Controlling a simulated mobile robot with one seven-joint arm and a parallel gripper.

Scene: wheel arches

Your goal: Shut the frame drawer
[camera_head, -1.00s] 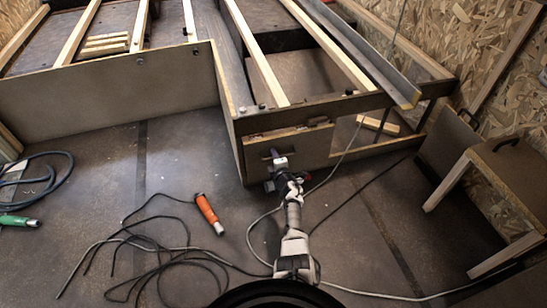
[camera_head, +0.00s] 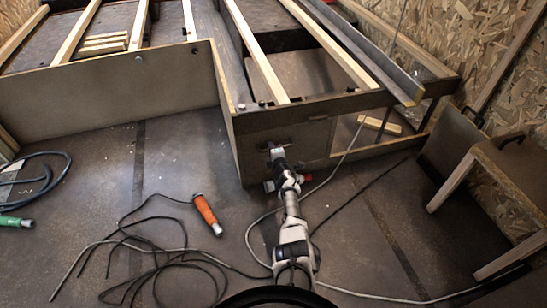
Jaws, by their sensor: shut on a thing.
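The frame drawer (camera_head: 311,144) is a brown wooden front in the near end of the bed-like frame (camera_head: 345,103). Its face sits about level with the frame around it, and no open gap shows above it. My gripper (camera_head: 277,149) is at the upper left part of the drawer front. It is shut on the drawer handle, which is small, dark and mostly hidden by the gripper. The inside of the drawer is not visible.
An orange-handled tool (camera_head: 207,213) and loose dark cables (camera_head: 150,245) lie on the floor to the left. A pale cable runs past my arm. A wooden stool-like piece (camera_head: 515,165) stands at the right.

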